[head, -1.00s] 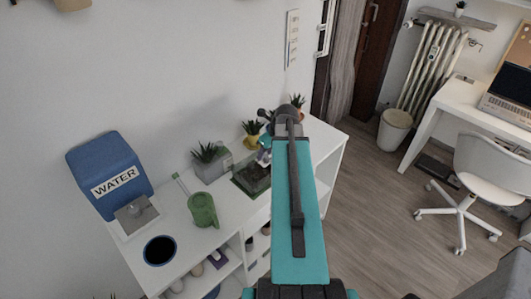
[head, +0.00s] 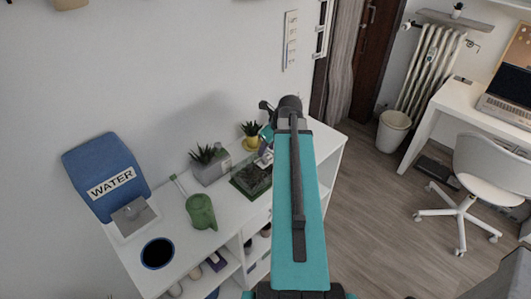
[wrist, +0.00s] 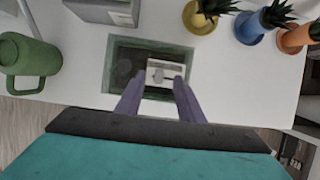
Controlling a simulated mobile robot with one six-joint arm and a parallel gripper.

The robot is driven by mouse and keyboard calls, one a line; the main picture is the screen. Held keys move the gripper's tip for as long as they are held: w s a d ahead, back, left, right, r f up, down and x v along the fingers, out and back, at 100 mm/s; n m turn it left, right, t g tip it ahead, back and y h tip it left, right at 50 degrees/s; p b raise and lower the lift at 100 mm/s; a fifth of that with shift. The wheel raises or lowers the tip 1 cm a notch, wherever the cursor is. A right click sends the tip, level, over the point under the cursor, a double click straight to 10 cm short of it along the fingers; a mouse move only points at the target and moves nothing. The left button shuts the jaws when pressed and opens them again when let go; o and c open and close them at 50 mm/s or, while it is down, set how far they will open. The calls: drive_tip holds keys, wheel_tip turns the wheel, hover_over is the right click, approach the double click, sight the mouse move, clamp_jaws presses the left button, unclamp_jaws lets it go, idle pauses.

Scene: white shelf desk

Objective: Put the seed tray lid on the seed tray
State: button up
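The seed tray (head: 250,183) looks like a dark box with see-through greenish sides on the white shelf top. In the wrist view it is a dark rectangle with a green rim (wrist: 115,60). A small pale plate with a grey knob (wrist: 166,72) shows over its right part; I cannot tell whether it belongs to the lid. No separate seed tray lid can be made out. My gripper (wrist: 160,85) is over the tray, its two purple fingers apart, one on each side of the knob. I see no clear contact. In the head view my arm hides most of the gripper.
A green watering can (head: 201,211) and a grey planter (head: 209,166) stand left of the tray. A yellow pot (wrist: 199,18), a blue pot (wrist: 250,28) and an orange pot (wrist: 296,40) stand close on the right. A blue water container (head: 107,175) is at the far left.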

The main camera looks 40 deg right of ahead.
drive_tip(key=b+v, duration=0.2)
drive_tip(key=v, duration=0.7)
drive_tip(key=shift+r, duration=0.2)
idle(0.3)
drive_tip(key=shift+s, duration=0.1)
idle(0.8)
